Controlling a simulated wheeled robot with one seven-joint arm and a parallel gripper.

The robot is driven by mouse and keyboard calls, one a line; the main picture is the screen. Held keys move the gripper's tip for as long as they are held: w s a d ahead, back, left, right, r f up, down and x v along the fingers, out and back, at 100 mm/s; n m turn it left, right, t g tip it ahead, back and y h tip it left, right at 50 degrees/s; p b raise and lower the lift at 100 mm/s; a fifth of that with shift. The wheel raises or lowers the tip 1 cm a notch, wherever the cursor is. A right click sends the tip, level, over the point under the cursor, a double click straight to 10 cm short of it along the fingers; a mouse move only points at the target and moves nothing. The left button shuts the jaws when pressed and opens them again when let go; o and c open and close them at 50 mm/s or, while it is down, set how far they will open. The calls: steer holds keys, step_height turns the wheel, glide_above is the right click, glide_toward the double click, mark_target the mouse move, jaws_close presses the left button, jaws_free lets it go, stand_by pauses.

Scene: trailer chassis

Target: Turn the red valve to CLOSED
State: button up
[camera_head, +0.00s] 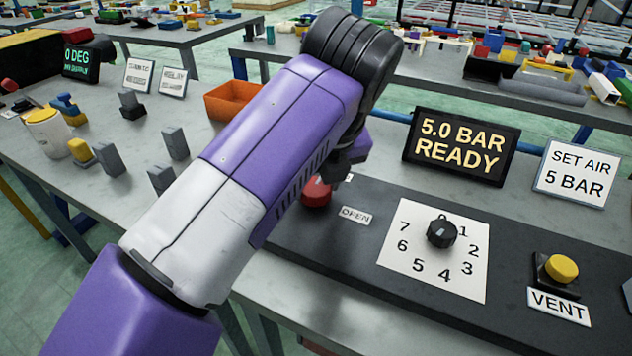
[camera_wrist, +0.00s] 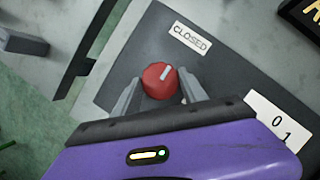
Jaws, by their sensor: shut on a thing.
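The red valve (camera_wrist: 154,83) is a round knob with a white pointer line on a dark panel. In the wrist view the line points up and right, roughly toward the CLOSED label (camera_wrist: 191,39). My gripper (camera_wrist: 160,79) has one finger on each side of the knob and is shut on it. In the head view the red valve (camera_head: 316,193) is partly hidden by my arm, beside the OPEN label (camera_head: 355,215). The CLOSED label is hidden there, and the fingertips are mostly hidden behind my arm.
On the same panel (camera_head: 300,240) are a black numbered dial (camera_head: 441,234) and a yellow VENT button (camera_head: 561,268). A display (camera_head: 461,146) reads "5.0 BAR READY", next to a "SET AIR 5 BAR" sign (camera_head: 577,176). An orange bin (camera_head: 232,100) and grey blocks stand on the table's left.

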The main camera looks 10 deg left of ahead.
steer(key=o, duration=1.4)
steer(key=p+v, duration=0.2)
steer(key=v, duration=0.5)
steer(key=shift+s+r+p, duration=0.1)
steer(key=shift+r+p, duration=0.25)
steer(key=shift+r, duration=0.05)
